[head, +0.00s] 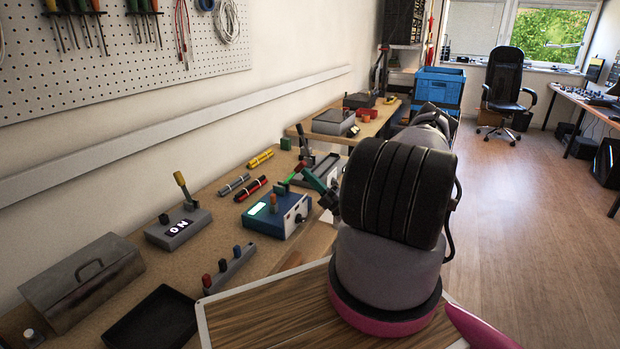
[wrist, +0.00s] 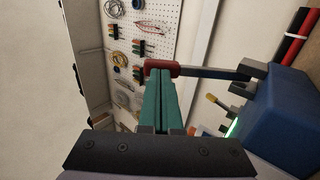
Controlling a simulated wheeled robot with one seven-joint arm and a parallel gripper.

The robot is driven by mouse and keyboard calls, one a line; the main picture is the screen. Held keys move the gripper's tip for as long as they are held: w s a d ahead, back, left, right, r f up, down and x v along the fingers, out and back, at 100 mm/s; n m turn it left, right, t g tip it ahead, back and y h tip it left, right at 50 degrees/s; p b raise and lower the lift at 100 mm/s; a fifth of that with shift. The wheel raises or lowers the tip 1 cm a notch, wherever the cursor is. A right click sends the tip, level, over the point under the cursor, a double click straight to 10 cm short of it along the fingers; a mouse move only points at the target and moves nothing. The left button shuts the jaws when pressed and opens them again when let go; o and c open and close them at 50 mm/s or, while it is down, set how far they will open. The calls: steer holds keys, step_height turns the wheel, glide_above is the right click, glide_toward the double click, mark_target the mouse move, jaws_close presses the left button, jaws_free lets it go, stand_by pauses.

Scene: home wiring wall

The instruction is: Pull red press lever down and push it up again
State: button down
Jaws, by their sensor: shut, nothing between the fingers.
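The red press lever's handle (wrist: 162,68) is at the tips of my gripper in the wrist view. Its grey bar (wrist: 210,73) runs right to a dark fork beside the blue box (wrist: 285,115). In the head view the red handle (head: 299,166) is small, just above the blue box (head: 275,214). My gripper (wrist: 158,78), with teal fingers, is shut and empty. Its tips overlap the handle's lower edge in the picture; whether they touch cannot be told. In the head view my gripper (head: 306,174) is partly hidden by my arm.
The workbench also holds a grey switch box (head: 180,228) with a yellow lever, a row of colored knobs (head: 229,268), a black tray (head: 152,318) and a metal toolbox (head: 84,280). A pegboard (head: 120,60) hangs on the wall. Open floor lies right.

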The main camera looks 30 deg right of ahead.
steer(key=shift+r, duration=0.1)
steer(key=w+a+r+g+h, duration=0.2)
steer(key=w+r+g, duration=0.1)
steer(key=w+a+r+g+h, duration=0.3)
steer(key=g, duration=0.1)
steer(key=shift+w+a, duration=0.15)
steer(key=shift+w, duration=0.1)
steer(key=shift+w+a+g+h, duration=0.35)
steer(key=shift+w+a, duration=0.15)
steer(key=shift+w, duration=0.2)
steer(key=shift+w+a+g+h, duration=0.25)
steer(key=shift+w+a+h, duration=0.15)
steer(key=shift+w, duration=0.25)
steer(key=r+v, duration=0.1)
steer(key=v, duration=1.3)
steer(key=shift+w+r, duration=0.2)
steer(key=shift+r, duration=0.1)
